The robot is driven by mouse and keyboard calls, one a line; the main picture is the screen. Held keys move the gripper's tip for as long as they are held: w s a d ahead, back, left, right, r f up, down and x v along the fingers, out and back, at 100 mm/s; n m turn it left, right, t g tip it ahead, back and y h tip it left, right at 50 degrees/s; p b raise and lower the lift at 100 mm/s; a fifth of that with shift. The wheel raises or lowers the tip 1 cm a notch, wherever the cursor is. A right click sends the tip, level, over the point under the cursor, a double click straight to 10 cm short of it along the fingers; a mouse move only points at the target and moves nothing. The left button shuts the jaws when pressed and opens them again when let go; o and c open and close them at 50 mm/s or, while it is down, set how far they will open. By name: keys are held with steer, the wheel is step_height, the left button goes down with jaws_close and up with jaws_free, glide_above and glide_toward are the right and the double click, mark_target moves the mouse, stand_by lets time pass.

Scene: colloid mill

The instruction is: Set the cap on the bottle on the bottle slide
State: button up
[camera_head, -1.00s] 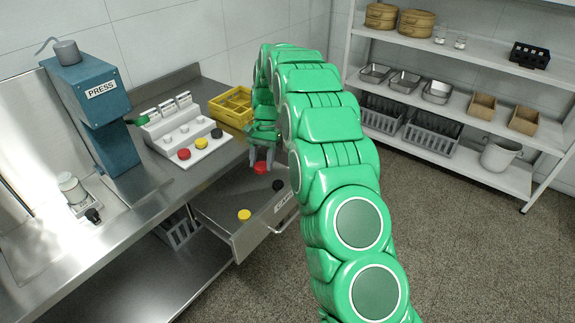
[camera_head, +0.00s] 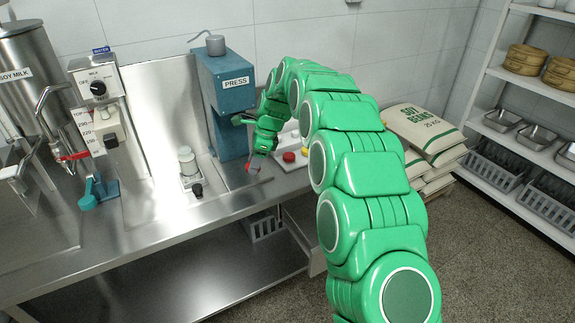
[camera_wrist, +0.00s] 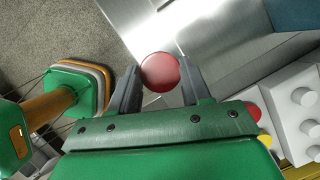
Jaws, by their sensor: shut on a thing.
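A red cap (camera_wrist: 160,72) sits between the two fingertips of my gripper (camera_wrist: 158,82), which is shut on it. In the head view my gripper (camera_head: 253,165) is small, low over the bench's front part, right of the bottle and in front of the press. A small pale bottle (camera_head: 187,160) stands upright on the bottle slide (camera_head: 192,180), which has a dark knob (camera_head: 197,191) at its front. The bottle's top shows no red cap. The bottle does not show clearly in the wrist view.
The blue press (camera_head: 228,92) stands behind and right of the bottle. A teal-handled tool (camera_head: 97,192) lies left of the slide. Bench between gripper and slide looks clear.

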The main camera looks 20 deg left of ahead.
steer(key=s+a+r+m+t, duration=0.1)
steer(key=s+a+r+m, duration=0.1)
steer(key=a, duration=0.5)
steer(key=s+a+r+m+t, duration=0.1)
steer(key=s+a+r+m, duration=0.15)
steer(key=a, duration=0.45)
steer(key=m+t, duration=0.1)
steer(key=m, duration=0.3)
glide_toward(184, 148)
steer(key=shift+x, duration=0.95)
steer(key=shift+w+a+r+m+t, duration=0.2)
steer(key=shift+a+r+m, duration=0.2)
steer(key=shift+r, duration=0.2)
steer(key=shift+w+a+r+m+t, duration=0.2)
steer(key=shift+a+r+m, duration=0.2)
steer(key=shift+r, duration=0.2)
steer(key=shift+s+a+r+m, duration=0.15)
steer(key=shift+a+r+m, duration=0.15)
steer(key=shift+r, duration=0.2)
steer(key=shift+f, duration=0.1)
steer(key=shift+f, duration=3.25)
steer(key=shift+f, duration=0.75)
